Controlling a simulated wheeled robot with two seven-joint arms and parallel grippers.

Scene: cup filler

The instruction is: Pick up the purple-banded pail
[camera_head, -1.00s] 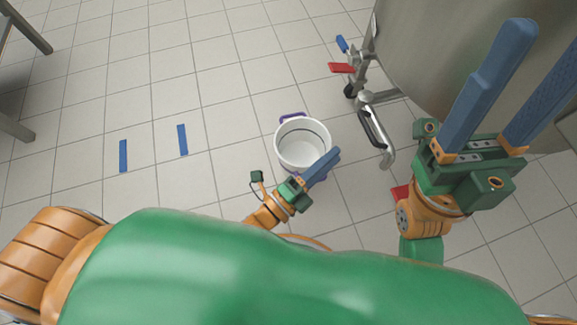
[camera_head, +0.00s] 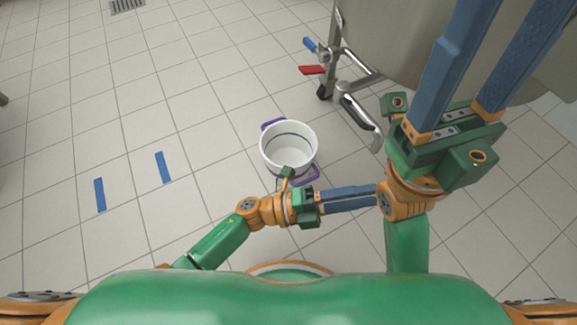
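The pail (camera_head: 290,157) is white with purple handles (camera_head: 303,178) at its rim. It stands upright on the tiled floor near the middle of the view and looks empty. My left gripper (camera_head: 374,195) is below and right of the pail in the picture, its blue fingers pointing right, away from it. The fingers lie almost in line, so their gap cannot be judged. A green part of my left wrist overlaps the pail's lower edge in view. My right gripper (camera_head: 500,42) is at the upper right, fingers spread with nothing between them; its fingertips are cut off.
A large grey metal vessel (camera_head: 400,35) on a wheeled frame (camera_head: 359,65) stands at the upper right. Blue (camera_head: 309,44) and red (camera_head: 311,70) handles stick out from it. Two blue floor strips (camera_head: 163,167) lie at left. The floor left of the pail is clear.

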